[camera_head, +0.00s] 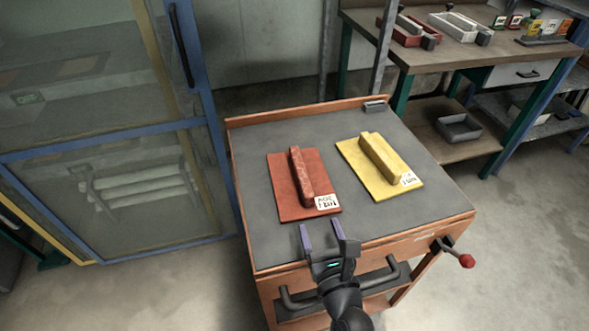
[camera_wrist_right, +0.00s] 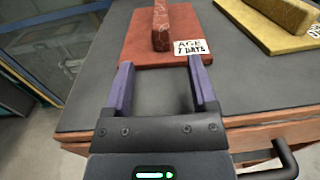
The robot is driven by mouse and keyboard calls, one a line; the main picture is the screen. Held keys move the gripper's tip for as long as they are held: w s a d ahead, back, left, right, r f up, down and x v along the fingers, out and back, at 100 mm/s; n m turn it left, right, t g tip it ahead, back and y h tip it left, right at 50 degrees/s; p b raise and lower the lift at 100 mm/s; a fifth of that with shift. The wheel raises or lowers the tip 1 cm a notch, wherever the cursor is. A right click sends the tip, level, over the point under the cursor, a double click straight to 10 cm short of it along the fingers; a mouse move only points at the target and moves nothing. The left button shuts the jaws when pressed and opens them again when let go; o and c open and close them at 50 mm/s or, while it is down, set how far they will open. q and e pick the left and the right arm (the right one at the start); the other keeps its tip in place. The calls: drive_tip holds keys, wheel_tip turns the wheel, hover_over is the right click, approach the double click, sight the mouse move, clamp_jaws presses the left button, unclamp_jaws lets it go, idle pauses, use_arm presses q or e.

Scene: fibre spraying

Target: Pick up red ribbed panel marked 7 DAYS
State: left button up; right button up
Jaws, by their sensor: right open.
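The red panel (camera_head: 283,187) lies flat on the cart's dark top, left of a yellow panel. It has a raised red rib along its middle and a white label at its near right corner. In the right wrist view the red panel (camera_wrist_right: 137,43) is ahead of the fingers, and its label reads "AGE 7 DAYS". My right gripper (camera_head: 325,237) is open and empty, just in front of the red panel's near edge. In the wrist view its purple fingers (camera_wrist_right: 160,85) point toward the panel with the rib between their lines. My left gripper is not in view.
A yellow ribbed panel (camera_head: 360,172) with a white label lies to the right on the same cart top (camera_head: 270,245). A crank with a red knob (camera_head: 466,261) sticks out at the cart's right. A workbench (camera_head: 400,50) with moulds stands behind right; a blue-framed glazed cabinet (camera_head: 120,136) is left.

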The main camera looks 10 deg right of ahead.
sight(310, 198)
drive_tip(key=w+b, duration=0.1)
drive_tip(key=w, duration=0.8)
drive_tip(key=shift+w+d+b, duration=0.1)
drive_tip(key=shift+d+b, duration=0.05)
drive_tip(key=shift+b, duration=0.2)
drive_tip(key=shift+w, duration=0.15)
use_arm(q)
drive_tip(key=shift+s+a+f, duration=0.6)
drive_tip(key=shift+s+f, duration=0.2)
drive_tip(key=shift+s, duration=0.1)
use_arm(e)
drive_tip(key=shift+c, duration=0.2)
drive_tip(key=c, duration=0.9)
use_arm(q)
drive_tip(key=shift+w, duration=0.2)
use_arm(e)
clamp_jaws()
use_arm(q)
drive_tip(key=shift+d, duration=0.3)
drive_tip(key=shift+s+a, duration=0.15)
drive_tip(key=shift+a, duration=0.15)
use_arm(e)
drive_tip(key=shift+r, duration=0.1)
